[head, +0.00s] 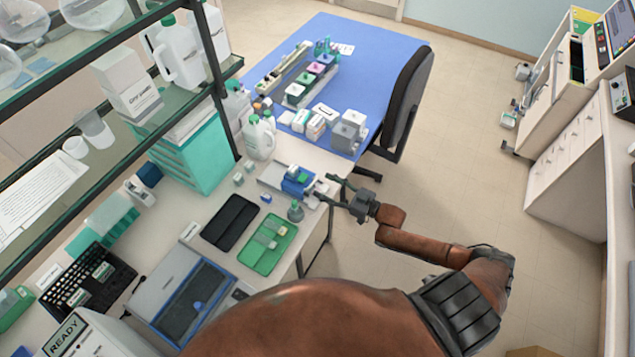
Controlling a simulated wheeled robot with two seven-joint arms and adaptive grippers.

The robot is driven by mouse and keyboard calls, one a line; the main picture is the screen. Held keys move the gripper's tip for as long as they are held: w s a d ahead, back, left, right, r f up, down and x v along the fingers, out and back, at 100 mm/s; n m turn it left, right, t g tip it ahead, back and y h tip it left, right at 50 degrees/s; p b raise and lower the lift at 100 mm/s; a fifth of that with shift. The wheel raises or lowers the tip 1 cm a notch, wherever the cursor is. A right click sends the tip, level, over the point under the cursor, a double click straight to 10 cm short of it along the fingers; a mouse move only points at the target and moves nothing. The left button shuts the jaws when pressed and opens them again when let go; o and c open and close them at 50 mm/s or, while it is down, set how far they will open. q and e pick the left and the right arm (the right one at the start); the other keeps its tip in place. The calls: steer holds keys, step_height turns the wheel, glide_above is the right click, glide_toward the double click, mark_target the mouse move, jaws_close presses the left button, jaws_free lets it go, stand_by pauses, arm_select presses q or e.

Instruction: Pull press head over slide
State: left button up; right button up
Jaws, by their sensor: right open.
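The press (296,184) is a small blue and grey device with a green part on top, at the front edge of the white bench near the blue table. Its press head cannot be clearly told apart from its body at this size. I cannot make out a slide in it. My right gripper (323,187) reaches in from the right with its two dark fingers spread, close to the right side of the press. It is open, and I see nothing between the fingers. Whether a fingertip touches the press is too small to tell. My left gripper is not in view.
A green tray (268,262), a black tray (230,222) and a small flask (295,211) are near the press. A white jug (259,139) stands behind it. A shelf rack (215,75) rises at left; a black chair (408,100) stands beside the blue table (375,62).

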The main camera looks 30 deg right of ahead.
steer(key=v, duration=0.7)
steer(key=shift+s+d, duration=0.25)
steer(key=s+d+f+m+g+h+b, duration=0.1)
steer(key=s+d+f+g+h+b, duration=0.2)
steer(key=f, duration=0.9)
steer(key=s+d+f+m+h+b, duration=0.1)
steer(key=s+d+f+h, duration=0.3)
steer(key=f, duration=0.9)
steer(key=s+f+m+g+h+b, duration=0.2)
steer(key=s+f, duration=0.3)
steer(key=f, duration=0.7)
steer(key=s+a+f+g+h+b, duration=0.1)
steer(key=s+a+f+g, duration=0.1)
steer(key=s+f, duration=0.6)
steer(key=s+a+f+g+b, duration=0.1)
steer(key=s+a+f+g, duration=0.15)
steer(key=s+f, duration=0.65)
steer(key=s+a+f+g+b, duration=0.1)
steer(key=s+a+f+g, duration=0.1)
steer(key=s, duration=0.6)
steer(key=s+a+f+m+g, duration=0.1)
steer(key=s+a+f+g, duration=0.1)
steer(key=s+a+f, duration=0.3)
steer(key=s, duration=0.3)
steer(key=shift+s+a+f+g+b, duration=0.3)
steer(key=shift+s+a+g+b, duration=0.05)
steer(key=shift+b, duration=0.05)
